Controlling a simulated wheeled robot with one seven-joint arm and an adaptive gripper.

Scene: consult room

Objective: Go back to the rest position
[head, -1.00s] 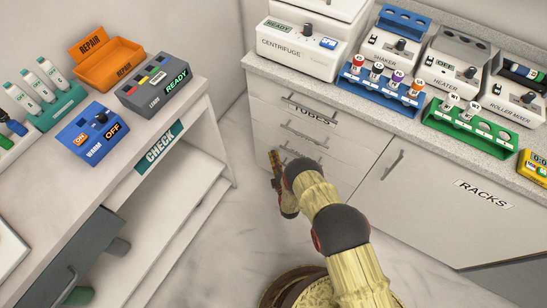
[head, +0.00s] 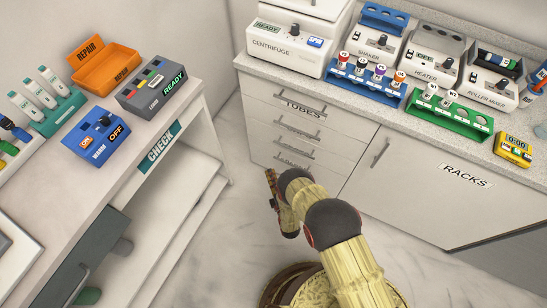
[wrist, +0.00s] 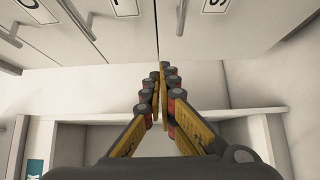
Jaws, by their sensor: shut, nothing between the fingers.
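My gripper (head: 272,186) hangs over the floor in front of the drawer cabinet in the head view, with the arm bent below and to the right of it. In the wrist view my gripper (wrist: 163,80) shows its yellow and dark fingers closed together at the tips. Nothing is between them. It touches no furniture that I can see.
The left bench (head: 75,150) holds an orange REPAIR tray (head: 105,68), a blue WARM switch box (head: 97,140) and a grey LOGIN box (head: 152,88). The right counter carries a centrifuge (head: 290,45), a blue tube rack (head: 365,88) and a green rack (head: 460,117). Floor between is clear.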

